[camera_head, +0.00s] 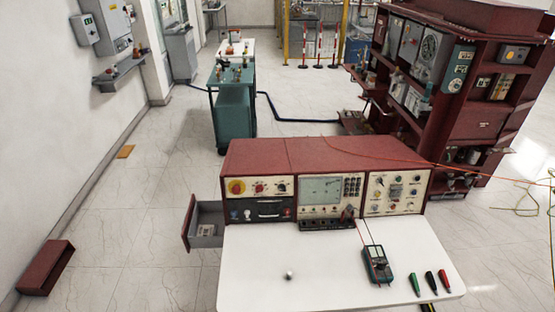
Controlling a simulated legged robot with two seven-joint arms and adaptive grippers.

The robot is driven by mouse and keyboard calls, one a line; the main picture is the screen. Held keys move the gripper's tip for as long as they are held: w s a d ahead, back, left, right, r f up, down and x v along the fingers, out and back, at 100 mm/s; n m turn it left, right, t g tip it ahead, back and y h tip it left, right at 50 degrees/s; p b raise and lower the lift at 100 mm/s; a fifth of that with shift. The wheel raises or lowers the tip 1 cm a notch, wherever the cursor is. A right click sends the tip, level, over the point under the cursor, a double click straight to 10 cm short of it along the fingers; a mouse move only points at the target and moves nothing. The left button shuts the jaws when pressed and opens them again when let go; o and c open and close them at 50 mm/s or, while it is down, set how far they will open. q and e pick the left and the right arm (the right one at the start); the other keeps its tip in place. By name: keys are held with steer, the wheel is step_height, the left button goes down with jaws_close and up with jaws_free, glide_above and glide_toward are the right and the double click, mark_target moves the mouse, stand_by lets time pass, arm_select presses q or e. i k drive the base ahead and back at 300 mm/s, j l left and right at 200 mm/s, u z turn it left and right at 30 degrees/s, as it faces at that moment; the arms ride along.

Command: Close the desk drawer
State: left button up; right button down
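The desk (330,262) stands in the lower middle, with a white top and a dark red instrument console along its back. The desk drawer (190,223) sticks out from the left side of the desk, below the console. It is open, and its dark red front panel is at the left end. Its grey inside shows, with a small pale object in it. The lower part of the drawer is partly out of sight beside the desk top. Neither of my grippers is in view.
A multimeter (376,264) and several coloured probes lie on the desk top. A dark red box (45,268) lies on the floor at lower left, by the wall. Free tiled floor lies between box and drawer. A green cart (233,108) stands behind; a red rack (450,85) is at right.

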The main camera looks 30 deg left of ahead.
mark_target(206, 213)
steer(key=k+j+u, duration=0.3)
steer(key=j, duration=1.6)
steer(key=i+j+u, duration=0.1)
steer(key=j+u, duration=0.15)
steer(key=j, duration=1.65)
